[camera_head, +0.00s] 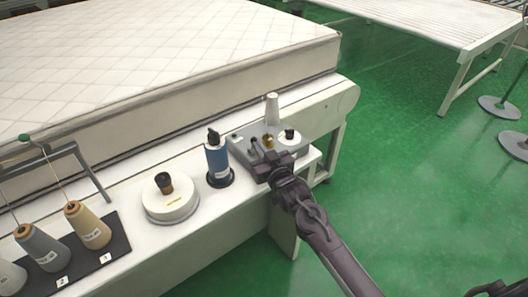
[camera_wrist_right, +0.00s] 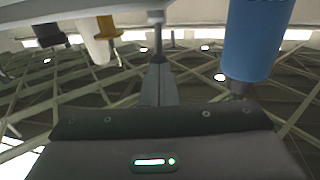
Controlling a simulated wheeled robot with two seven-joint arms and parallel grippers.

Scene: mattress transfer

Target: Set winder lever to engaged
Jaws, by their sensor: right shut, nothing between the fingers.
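The winder is a grey box (camera_head: 240,137) on the white bench, with a white cone, a brass knob (camera_head: 268,141), a white dial with a black knob and a small dark lever (camera_head: 254,144) on top. The lever looks roughly upright; its setting cannot be read. My right gripper (camera_head: 266,158) is at the front of the box, just in front of the lever and brass knob. In the right wrist view its fingers (camera_wrist_right: 158,82) are together with nothing between them. Whether they touch the lever cannot be told. My left gripper is not in view.
A blue bottle (camera_head: 217,160) stands just left of the winder and shows close by in the wrist view (camera_wrist_right: 257,40). Further left are a round white canister (camera_head: 170,205) and thread cones on a dark mat (camera_head: 112,243). A mattress (camera_head: 170,60) lies behind.

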